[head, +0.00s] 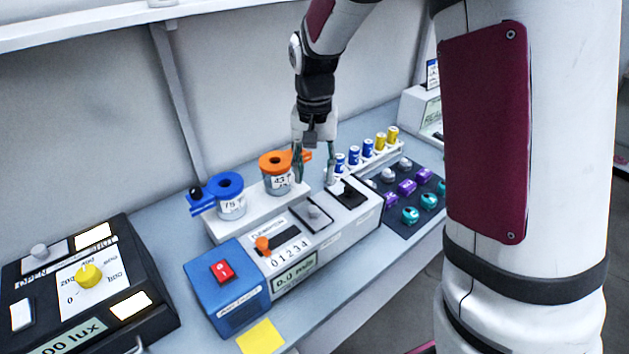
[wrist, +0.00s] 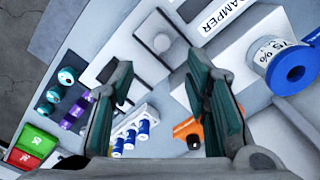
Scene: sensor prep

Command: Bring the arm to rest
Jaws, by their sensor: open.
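My gripper (head: 314,165) is open and empty, pointing down above the right part of the white instrument panel (head: 368,215), near its black slot. My arm reaches down from the top of the head view.
A blue-lidded cup (head: 231,207), a blue box with a red switch (head: 227,288) and a black lux device (head: 150,318) lie to the left. A vial rack (head: 372,163) and a dark tray of coloured knobs (head: 403,228) lie right. A wall stands behind.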

